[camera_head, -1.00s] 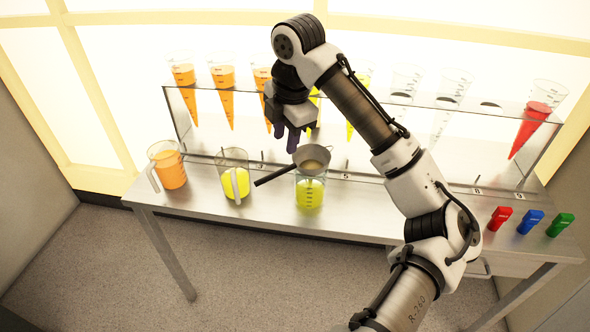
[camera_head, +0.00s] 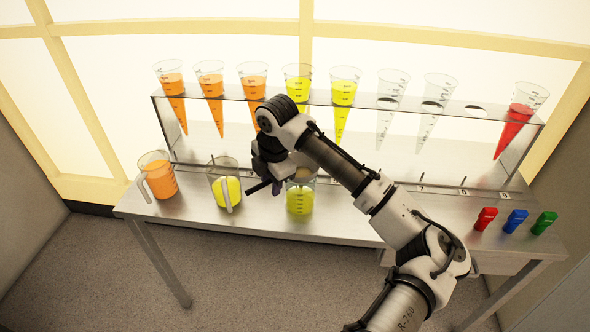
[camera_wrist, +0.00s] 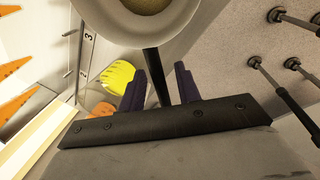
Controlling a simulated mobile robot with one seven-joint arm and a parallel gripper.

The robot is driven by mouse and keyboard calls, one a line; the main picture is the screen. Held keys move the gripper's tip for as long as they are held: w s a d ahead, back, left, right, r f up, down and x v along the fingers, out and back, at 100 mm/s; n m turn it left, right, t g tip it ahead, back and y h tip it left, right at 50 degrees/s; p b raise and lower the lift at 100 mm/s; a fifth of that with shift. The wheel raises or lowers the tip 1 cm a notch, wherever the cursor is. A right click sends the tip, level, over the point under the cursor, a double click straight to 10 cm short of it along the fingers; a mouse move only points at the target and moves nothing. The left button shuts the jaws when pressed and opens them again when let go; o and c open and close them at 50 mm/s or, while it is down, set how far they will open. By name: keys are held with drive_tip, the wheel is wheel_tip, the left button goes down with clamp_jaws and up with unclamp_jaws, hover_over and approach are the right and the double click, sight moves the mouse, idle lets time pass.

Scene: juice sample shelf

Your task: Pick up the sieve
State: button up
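The sieve is mostly hidden by my arm in the head view, where its dark handle (camera_head: 256,188) sticks out to the left. The sieve bowl (camera_wrist: 150,14) shows at the top of the wrist view, with the black handle running down from it. My gripper (camera_head: 275,188) is at the handle, over the bench. In the wrist view my gripper (camera_wrist: 160,82) has its two purple fingers on either side of the handle, with a gap visible on the right side. The sieve sits at the jug of yellow juice (camera_head: 300,202); their contact is hidden.
A second jug with yellow (camera_head: 227,190) and an orange juice jug (camera_head: 161,181) stand to the left on the metal bench (camera_head: 400,222). A clear rack (camera_head: 215,145) of cone glasses stands behind. Red (camera_head: 486,218), blue (camera_head: 516,220) and green (camera_head: 544,222) items lie at the right.

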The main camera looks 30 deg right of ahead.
clamp_jaws()
idle(0.4)
